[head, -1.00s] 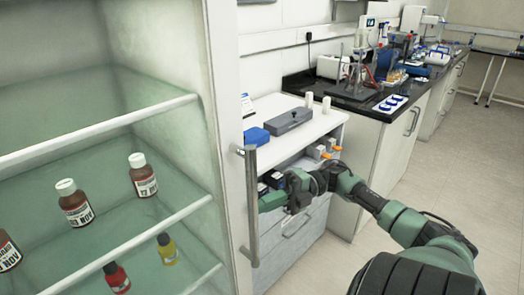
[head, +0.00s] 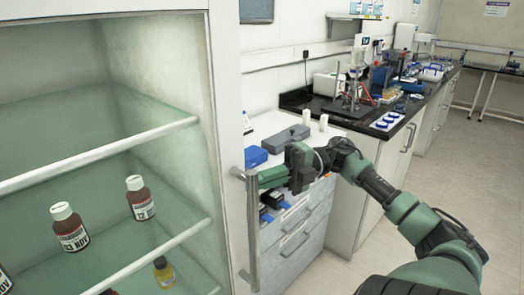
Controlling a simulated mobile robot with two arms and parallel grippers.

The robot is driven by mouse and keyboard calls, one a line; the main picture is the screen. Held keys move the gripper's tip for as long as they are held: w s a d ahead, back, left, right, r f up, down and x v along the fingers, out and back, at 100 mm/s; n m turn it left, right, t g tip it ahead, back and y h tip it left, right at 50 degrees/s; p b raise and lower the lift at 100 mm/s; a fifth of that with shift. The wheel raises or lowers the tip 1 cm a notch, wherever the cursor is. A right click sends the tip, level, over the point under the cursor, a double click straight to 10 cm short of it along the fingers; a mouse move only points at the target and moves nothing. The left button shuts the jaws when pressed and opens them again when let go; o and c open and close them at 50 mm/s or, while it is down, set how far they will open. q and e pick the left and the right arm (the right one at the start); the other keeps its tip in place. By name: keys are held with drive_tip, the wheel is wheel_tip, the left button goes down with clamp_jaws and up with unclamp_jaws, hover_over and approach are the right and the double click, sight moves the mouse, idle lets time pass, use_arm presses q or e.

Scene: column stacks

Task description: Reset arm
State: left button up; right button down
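My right arm comes in from the lower right, and its green and black gripper (head: 272,176) is beside the vertical metal handle (head: 252,225) of the cabinet. The fingers point left toward the handle. I cannot tell whether they touch it or whether they are open or shut. No held object shows. My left gripper is not in view.
The cabinet at left has glass shelves (head: 100,157) with brown bottles (head: 70,229) and a yellow one (head: 163,272). Behind my arm stands a white drawer unit (head: 303,240) with a grey box (head: 286,139) and a blue box (head: 255,156). A black bench (head: 345,108) runs back right. The floor at right is clear.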

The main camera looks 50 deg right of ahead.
drive_tip(key=shift+g, duration=0.3)
drive_tip(key=r, duration=0.6)
drive_tip(key=shift+s+a+r, duration=0.2)
drive_tip(key=shift+s+r, duration=0.1)
drive_tip(key=shift+s, duration=0.1)
drive_tip(key=shift+s+r, duration=0.15)
drive_tip(key=shift+r, duration=0.4)
